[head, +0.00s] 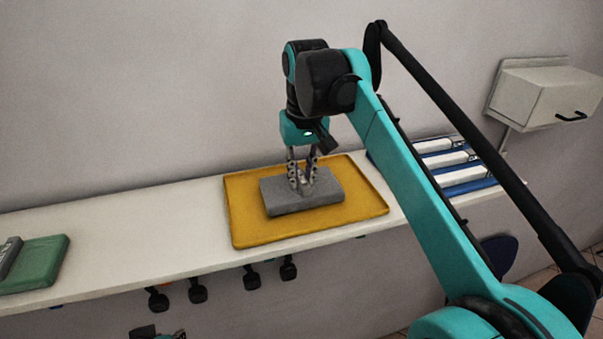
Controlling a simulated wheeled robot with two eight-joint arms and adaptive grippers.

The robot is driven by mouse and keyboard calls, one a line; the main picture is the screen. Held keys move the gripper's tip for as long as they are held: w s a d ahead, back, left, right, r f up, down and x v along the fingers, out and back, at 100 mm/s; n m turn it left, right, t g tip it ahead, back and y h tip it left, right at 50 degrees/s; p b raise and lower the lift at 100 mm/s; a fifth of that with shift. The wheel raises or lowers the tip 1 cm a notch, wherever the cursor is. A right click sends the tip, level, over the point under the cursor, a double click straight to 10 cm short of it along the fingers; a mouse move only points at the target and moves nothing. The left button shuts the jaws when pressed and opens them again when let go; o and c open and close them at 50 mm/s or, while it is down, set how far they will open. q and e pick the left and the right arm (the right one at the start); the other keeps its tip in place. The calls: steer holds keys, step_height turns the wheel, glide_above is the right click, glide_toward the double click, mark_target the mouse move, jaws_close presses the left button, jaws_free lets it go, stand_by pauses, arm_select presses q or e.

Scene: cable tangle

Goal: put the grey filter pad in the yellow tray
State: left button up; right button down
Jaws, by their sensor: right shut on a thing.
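The yellow tray (257,232) lies on the white shelf. The grey filter pad (290,204) is a flat block over the middle of the tray. It looks level, and I cannot tell whether it touches the tray floor. My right gripper (304,186) points down from above and is shut on the pad near its middle. Part of my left gripper (157,333) seems to show at the bottom edge, below the shelf; its fingers are cut off.
A green block (40,262) with a grey item (9,254) lies at the shelf's left end. A blue rack with white rolls (450,160) stands right of the tray. Dark knobs (197,290) hang under the shelf edge. A white wall box (545,95) is at right.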

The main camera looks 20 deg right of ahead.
mark_target(304, 182)
steer(key=shift+f, duration=0.1)
steer(key=c, duration=1.4)
jaws_free()
steer(key=shift+r, duration=0.55)
steer(key=r, duration=0.3)
steer(key=s+r, duration=0.1)
steer(key=r, duration=0.7)
steer(key=shift+s+p, duration=0.25)
steer(key=shift+p, duration=0.1)
